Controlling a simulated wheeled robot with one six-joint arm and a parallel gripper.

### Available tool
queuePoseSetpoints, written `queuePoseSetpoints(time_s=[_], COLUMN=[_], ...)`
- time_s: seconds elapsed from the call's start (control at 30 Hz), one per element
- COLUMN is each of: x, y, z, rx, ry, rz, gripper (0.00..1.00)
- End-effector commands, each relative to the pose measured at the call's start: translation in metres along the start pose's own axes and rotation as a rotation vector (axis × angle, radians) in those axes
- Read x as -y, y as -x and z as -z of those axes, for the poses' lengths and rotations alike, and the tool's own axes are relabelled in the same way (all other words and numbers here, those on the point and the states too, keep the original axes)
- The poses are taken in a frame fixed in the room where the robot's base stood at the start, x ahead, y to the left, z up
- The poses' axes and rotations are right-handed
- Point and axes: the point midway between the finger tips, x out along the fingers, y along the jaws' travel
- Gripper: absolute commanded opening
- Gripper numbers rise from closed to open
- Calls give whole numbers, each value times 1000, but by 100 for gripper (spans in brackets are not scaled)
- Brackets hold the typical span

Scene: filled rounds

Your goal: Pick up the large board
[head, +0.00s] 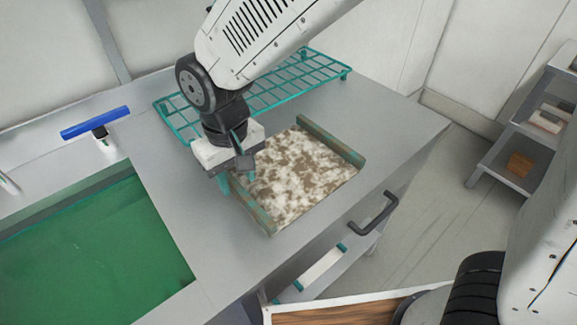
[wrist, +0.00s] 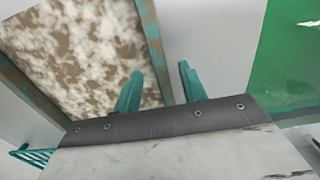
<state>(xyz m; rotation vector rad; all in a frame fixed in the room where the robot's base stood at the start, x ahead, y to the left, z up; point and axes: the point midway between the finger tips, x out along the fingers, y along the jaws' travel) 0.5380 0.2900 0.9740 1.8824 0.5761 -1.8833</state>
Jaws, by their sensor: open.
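A large board (head: 305,177), mottled brown and white with worn teal-brown rails along two opposite edges, lies flat on the grey counter. My gripper (head: 238,182) is above its left rail, pointing down, open and empty. In the wrist view the board (wrist: 75,45) fills the upper left. The teal fingers (wrist: 158,88) appear on either side of the near rail, one over the mottled face and one over bare counter. I cannot tell how far the fingertips are above the board. My gripper hides part of the rail in the head view.
A teal wire rack (head: 290,85) lies behind the board. A green-bottomed sink (head: 90,245) with a blue-handled tap (head: 95,122) is at left. A dark handle (head: 375,212) sticks out from the counter front. A shelf unit (head: 525,150) stands at right.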

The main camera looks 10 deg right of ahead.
Motion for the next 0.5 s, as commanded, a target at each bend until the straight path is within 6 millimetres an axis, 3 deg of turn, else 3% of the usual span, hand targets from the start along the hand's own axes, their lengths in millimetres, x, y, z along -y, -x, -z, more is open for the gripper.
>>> queuePoseSetpoints(time_s=[0.17,0.43,0.5], x=[0,0,0], y=[-22,-25,-25], z=[0,0,0], rx=[1,-1,-1], ry=[0,0,0], rz=[0,0,0], gripper=[42,42,25])
